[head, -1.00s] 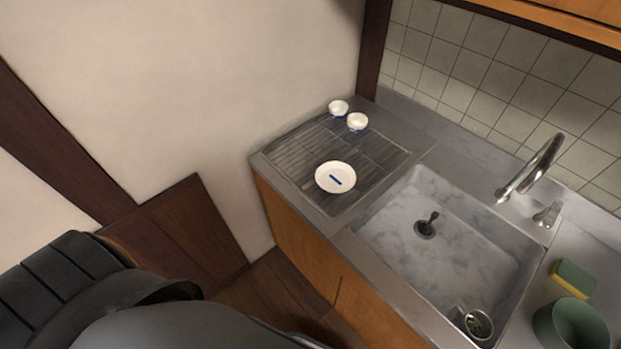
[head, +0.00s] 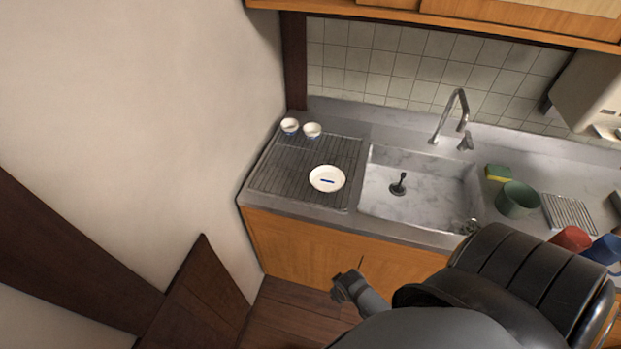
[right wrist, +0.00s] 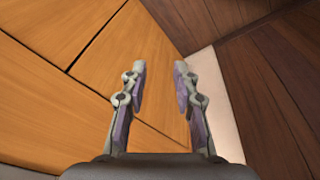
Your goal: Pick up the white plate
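The white plate (head: 327,179) is round with a short blue mark in its middle. It lies on the ribbed drainboard (head: 280,172) left of the sink in the head view. My right gripper (head: 348,285) is low in front of the wooden cabinet, well below the plate and apart from it. In the right wrist view the right gripper (right wrist: 160,78) has its two fingers apart with nothing between them, pointing towards the cabinet front. The plate does not show in that view. My left gripper is not in view.
Two small white bowls (head: 312,130) stand behind the plate. The marble sink (head: 425,195) and faucet (head: 452,115) are to its right. A green cup (head: 516,199), sponge (head: 498,173) and red cup (head: 571,239) stand further right. A wall closes off the left side.

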